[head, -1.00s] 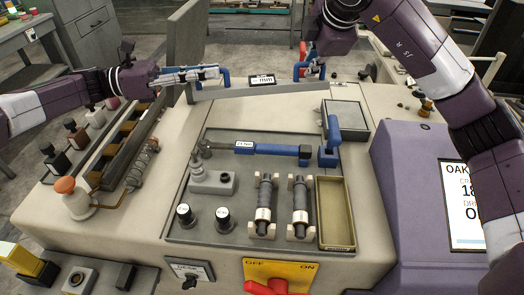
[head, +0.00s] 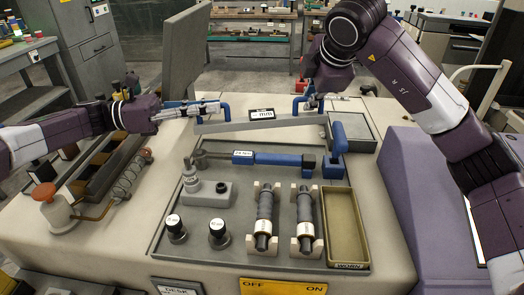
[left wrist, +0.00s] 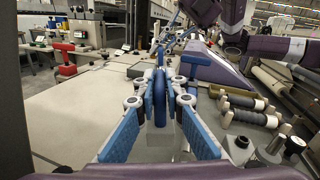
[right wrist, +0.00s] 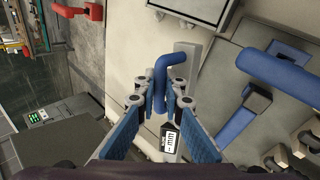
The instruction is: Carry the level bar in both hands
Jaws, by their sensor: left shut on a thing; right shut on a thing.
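The level bar (head: 235,126) is a long grey bar with a blue handle at each end and a white "mm" label in the middle. It spans the far part of the machine top, nearly level in the head view. My left gripper (head: 218,107) is shut on its left handle (head: 227,103); the blue handle stands between the fingers in the left wrist view (left wrist: 160,97). My right gripper (head: 316,100) is shut on the right handle (head: 297,105), which also shows in the right wrist view (right wrist: 160,82). The gap beneath the bar is hard to judge.
Nearer than the bar lies a grey tray (head: 180,255) with a blue-handled tool (head: 270,158), two rollers, knobs and a brass-coloured bin (head: 345,228). A blue lever (head: 338,136) stands to the right of the bar. A tall grey panel (head: 184,55) rises at the far left.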

